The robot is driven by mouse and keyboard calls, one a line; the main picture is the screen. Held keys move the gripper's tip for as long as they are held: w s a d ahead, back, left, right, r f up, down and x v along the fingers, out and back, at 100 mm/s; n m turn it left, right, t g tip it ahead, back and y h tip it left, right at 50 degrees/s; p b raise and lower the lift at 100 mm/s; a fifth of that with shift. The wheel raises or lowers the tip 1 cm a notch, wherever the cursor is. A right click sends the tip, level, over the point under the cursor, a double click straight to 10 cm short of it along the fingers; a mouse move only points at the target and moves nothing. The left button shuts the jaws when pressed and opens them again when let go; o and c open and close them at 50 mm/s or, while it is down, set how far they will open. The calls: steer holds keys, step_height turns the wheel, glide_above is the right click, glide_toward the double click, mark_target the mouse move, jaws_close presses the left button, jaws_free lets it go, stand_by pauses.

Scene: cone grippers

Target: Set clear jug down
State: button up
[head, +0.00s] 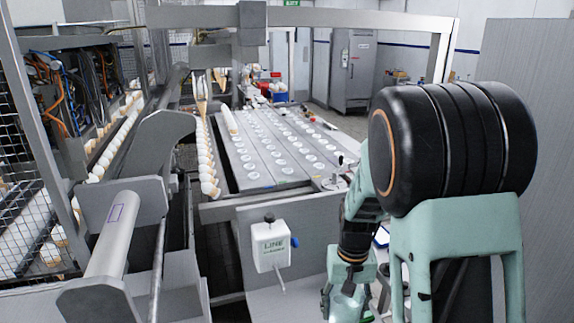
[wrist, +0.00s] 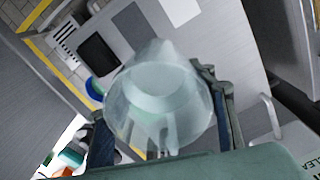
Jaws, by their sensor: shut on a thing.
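The clear jug (wrist: 160,92) fills the middle of the wrist view, see-through and pale, with its narrower end pointing up in the picture. My gripper (wrist: 155,115) is shut on it, with one dark finger on each side. A grey surface lies behind the jug; I cannot tell whether the jug touches it. In the head view my gripper (head: 347,292) is low, right of centre, partly cut off by the bottom edge. The jug cannot be made out clearly there.
A white box marked LINE (head: 271,245) stands left of my gripper in the head view. Behind it is a long grey machine bed (head: 245,165) with rows of round holders. A blue round thing (wrist: 95,88) shows left of the jug. A metal handle (wrist: 271,117) is at right.

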stand_by(0.3)
steer(key=s+f+n+p, duration=0.2)
steer(key=s+n, duration=0.1)
steer(key=s, duration=1)
steer(key=shift+n, duration=0.3)
steer(key=w+f+b, duration=0.2)
steer(key=w, duration=0.1)
steer(key=w+f+b, duration=0.2)
steer(key=w+f, duration=0.1)
steer(key=w, duration=0.1)
steer(key=w+f+b, duration=0.2)
steer(key=w+f, duration=0.1)
steer(key=w, duration=0.1)
steer(key=shift+w+a+f, duration=0.15)
steer(key=shift+a+f, duration=0.05)
steer(key=shift+a, duration=0.05)
steer(key=shift+w+f+b, duration=0.3)
steer(key=shift+w+b, duration=0.1)
steer(key=shift+b, duration=0.05)
steer(key=shift+w+f+b, duration=0.25)
steer(key=shift+f+b, duration=0.4)
steer(key=shift+f, duration=0.35)
steer(key=shift+w+f+b, duration=0.2)
steer(key=shift+f+b, duration=0.45)
steer(key=shift+f, duration=0.3)
steer(key=shift+f, duration=0.25)
steer(key=o, duration=1.4)
